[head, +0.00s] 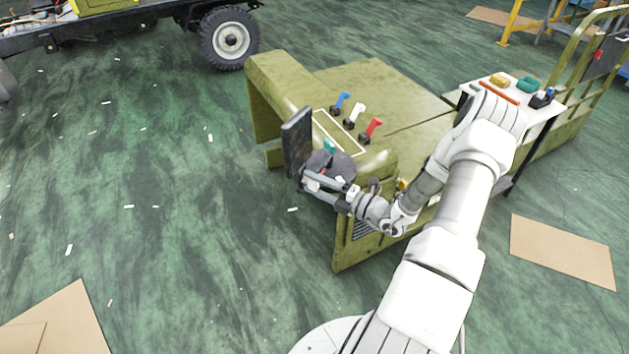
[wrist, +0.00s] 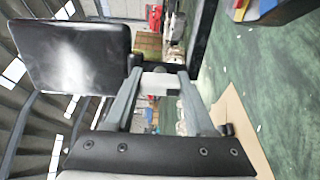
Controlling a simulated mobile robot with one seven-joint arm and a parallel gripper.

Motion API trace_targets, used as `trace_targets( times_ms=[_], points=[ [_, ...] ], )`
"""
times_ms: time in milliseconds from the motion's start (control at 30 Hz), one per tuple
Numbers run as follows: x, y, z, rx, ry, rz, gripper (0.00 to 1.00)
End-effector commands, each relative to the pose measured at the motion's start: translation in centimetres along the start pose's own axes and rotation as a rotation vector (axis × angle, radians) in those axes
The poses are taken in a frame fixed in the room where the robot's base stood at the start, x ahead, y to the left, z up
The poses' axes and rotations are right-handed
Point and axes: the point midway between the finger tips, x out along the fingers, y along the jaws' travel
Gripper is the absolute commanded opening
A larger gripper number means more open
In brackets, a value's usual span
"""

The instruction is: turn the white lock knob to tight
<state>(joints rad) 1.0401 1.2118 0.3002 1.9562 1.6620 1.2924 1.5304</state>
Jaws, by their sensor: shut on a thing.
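The white lock knob (wrist: 160,84) shows in the wrist view as a pale block between my two fingers. My gripper (wrist: 160,76) is shut on it, one finger on each side. In the head view my gripper (head: 309,180) is at the near corner of the green machine, just below a dark upright panel (head: 297,142). The fingers and wrist hide most of the knob there. I cannot read any mark for how far it is turned.
The dark panel (wrist: 72,57) stands close left of my fingers in the wrist view. Blue (head: 341,101), white (head: 355,113) and red (head: 373,128) levers stand on the green machine (head: 375,85). A white side table (head: 540,113) holds small items.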

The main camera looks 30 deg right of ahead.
Motion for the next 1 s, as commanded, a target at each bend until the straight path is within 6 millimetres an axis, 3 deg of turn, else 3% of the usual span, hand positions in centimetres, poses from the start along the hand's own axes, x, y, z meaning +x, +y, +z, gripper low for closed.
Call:
trace_targets(
  times_ms=[500,533,600,700,1000],
  points=[
    [-0.01,-0.06,-0.04,0.023,0.0,-0.001,0.0],
    [0.0,-0.06,-0.04,0.023,0.0,-0.001,0.59],
    [0.0,-0.06,-0.03,0.023,0.0,-0.001,0.71],
    [0.0,-0.04,-0.02,0.022,0.0,-0.001,0.85],
    [-0.17,-0.02,0.02,0.02,-0.001,0.0,0.85]
  ],
)
